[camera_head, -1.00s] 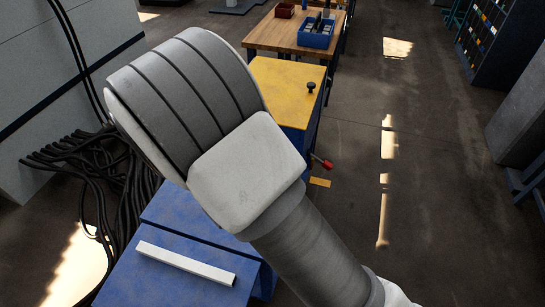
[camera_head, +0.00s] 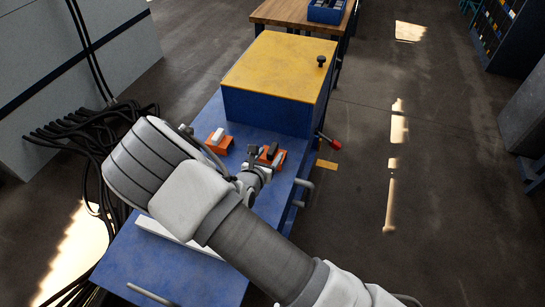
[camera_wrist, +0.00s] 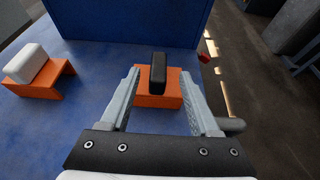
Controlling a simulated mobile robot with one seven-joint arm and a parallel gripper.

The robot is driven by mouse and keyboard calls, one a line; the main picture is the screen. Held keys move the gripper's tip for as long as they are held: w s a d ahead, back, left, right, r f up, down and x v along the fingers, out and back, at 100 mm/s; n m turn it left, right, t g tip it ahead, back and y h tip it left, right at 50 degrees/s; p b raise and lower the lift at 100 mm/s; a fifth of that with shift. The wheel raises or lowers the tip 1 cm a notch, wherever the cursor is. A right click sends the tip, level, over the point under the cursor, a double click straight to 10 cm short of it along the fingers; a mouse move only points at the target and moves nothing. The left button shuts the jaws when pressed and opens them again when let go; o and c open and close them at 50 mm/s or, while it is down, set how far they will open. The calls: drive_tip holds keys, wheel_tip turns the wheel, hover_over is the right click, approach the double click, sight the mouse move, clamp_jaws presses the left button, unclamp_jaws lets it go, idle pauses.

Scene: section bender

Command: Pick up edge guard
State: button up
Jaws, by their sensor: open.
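A small black block (camera_wrist: 158,72) stands upright on an orange holder (camera_wrist: 152,94) on the blue bench. It also shows in the head view (camera_head: 272,151). A pale block (camera_wrist: 26,62) sits on a second orange holder (camera_wrist: 44,84) to the left, also seen in the head view (camera_head: 217,137). I cannot tell for certain which block is the edge guard. My gripper (camera_wrist: 161,76) is open and empty, its fingers either side of the black block, with visible gaps. I cannot tell how far the fingertips reach down around it.
A blue box with a yellow top (camera_head: 277,70) and black knob (camera_head: 320,61) stands just beyond the holders. A white bar (camera_head: 180,238) lies on the bench near my arm. A red-tipped lever (camera_head: 333,144) and grey handle (camera_head: 303,190) stick out at the right edge.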

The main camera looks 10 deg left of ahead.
sight(276, 144)
drive_tip(key=shift+r+b+x, duration=0.2)
drive_tip(key=shift+b+x, duration=0.3)
drive_tip(key=shift+x, duration=1.2)
drive_tip(key=shift+r+b+x, duration=0.2)
drive_tip(key=shift+b+x, duration=0.3)
drive_tip(key=shift+x, duration=1.2)
drive_tip(key=shift+w, duration=0.15)
clamp_jaws()
